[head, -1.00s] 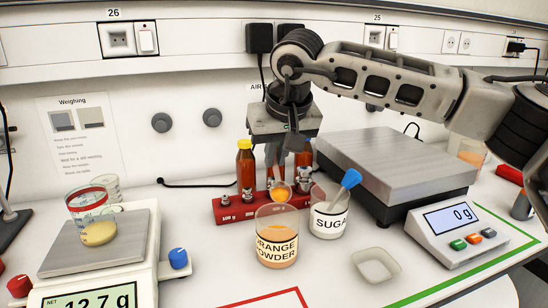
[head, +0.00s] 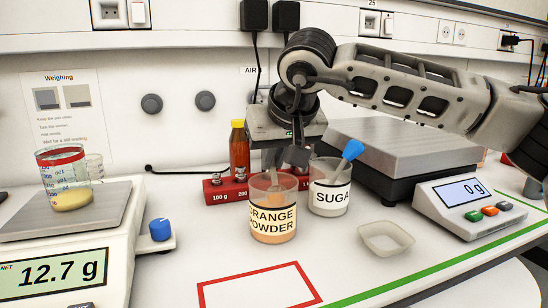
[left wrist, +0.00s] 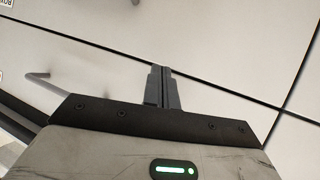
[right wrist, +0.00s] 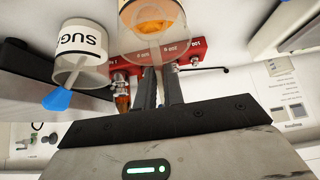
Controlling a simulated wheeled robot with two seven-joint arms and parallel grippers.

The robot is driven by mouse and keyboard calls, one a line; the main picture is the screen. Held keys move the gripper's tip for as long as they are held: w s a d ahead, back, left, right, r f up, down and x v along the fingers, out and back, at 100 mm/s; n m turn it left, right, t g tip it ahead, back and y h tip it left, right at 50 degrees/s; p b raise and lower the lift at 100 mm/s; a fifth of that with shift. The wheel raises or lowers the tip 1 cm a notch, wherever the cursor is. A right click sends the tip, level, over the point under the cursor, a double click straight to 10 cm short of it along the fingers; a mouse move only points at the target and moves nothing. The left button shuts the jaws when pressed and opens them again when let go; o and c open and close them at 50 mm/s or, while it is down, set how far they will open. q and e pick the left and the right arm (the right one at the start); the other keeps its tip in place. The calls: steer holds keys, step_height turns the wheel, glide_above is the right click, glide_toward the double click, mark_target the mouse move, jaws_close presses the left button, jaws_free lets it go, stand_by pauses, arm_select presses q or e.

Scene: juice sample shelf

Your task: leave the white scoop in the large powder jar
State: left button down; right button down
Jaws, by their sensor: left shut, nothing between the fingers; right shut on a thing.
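The large jar (head: 273,228) labelled ORANGE POWDER stands on the bench with orange powder low inside; it also shows in the right wrist view (right wrist: 133,40). My right gripper (head: 287,162) is over the jar's mouth, pointing down, shut on the white scoop. In the right wrist view my right gripper's fingers (right wrist: 160,92) are close to the jar. My left gripper (left wrist: 162,84) is shut and empty, away from the jars.
A SUGAR jar (head: 328,200) with a blue scoop (head: 347,155) stands close right of the powder jar. Behind is a red weight rack (head: 222,188) with an orange bottle (head: 239,150). A white dish (head: 386,238) lies at right. The left balance (head: 60,270) reads 12.7 g.

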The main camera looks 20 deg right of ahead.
mark_target(275, 174)
steer(key=shift+f+b, duration=0.35)
steer(key=shift+f, duration=0.7)
steer(key=shift+f+b, duration=0.6)
steer(key=shift+f, duration=0.05)
arm_select(q)
steer(key=f, duration=0.2)
steer(key=d+f, duration=0.1)
steer(key=shift+w+f+g, duration=0.1)
steer(key=shift+f+g, duration=0.25)
steer(key=shift+g, duration=0.05)
arm_select(e)
steer(key=c, duration=1.4)
jaws_free()
steer(key=shift+c, duration=0.2)
arm_select(q)
steer(key=shift+a+r, duration=0.1)
steer(key=shift+r, duration=0.05)
